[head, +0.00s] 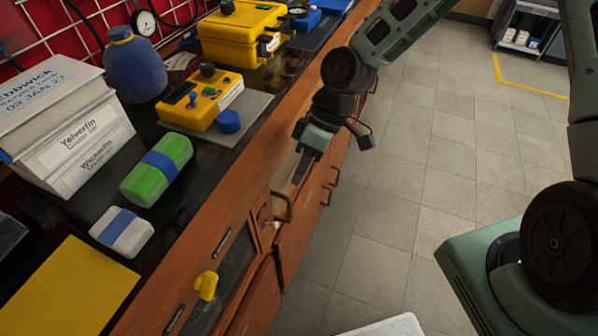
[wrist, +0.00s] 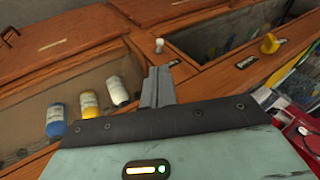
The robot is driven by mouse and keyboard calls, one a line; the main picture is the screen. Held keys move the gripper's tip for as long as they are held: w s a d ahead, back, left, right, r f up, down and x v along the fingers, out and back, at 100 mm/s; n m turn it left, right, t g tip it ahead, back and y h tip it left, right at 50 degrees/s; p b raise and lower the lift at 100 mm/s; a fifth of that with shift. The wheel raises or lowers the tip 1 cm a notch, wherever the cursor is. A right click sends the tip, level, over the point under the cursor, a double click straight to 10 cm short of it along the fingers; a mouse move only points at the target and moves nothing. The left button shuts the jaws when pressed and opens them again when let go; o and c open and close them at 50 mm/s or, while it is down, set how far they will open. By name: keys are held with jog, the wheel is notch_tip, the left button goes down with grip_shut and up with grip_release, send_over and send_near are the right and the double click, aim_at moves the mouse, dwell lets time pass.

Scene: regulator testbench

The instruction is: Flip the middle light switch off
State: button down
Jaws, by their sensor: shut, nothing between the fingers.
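I cannot make out any row of light switches in either view, so the middle one is not identified. A small pale knob or lever (head: 268,223) sits on the wooden bench front; a similar one shows in the wrist view (wrist: 159,45), just beyond my fingertips. I cannot tell whether it is a switch. My gripper (head: 299,180) points down beside the bench front, above a curved handle. In the wrist view its fingers (wrist: 159,80) are together and empty, apart from the pale knob.
A yellow knob (head: 206,285) sticks out of the bench front. Blue, yellow and white bottles (wrist: 90,104) lie left of the fingers in the wrist view. A yellow device (head: 200,101) and green roll (head: 157,170) are on the black benchtop.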

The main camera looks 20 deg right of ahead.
send_near(264, 224)
jog(key=s+f, duration=0.2)
jog(key=f, duration=0.2)
jog(key=shift+s+a+f+b, duration=0.25)
jog(key=shift+s+f+b, duration=0.05)
jog(key=shift+s, duration=0.1)
jog(key=shift+w, duration=0.1)
jog(key=shift+d+f, duration=0.1)
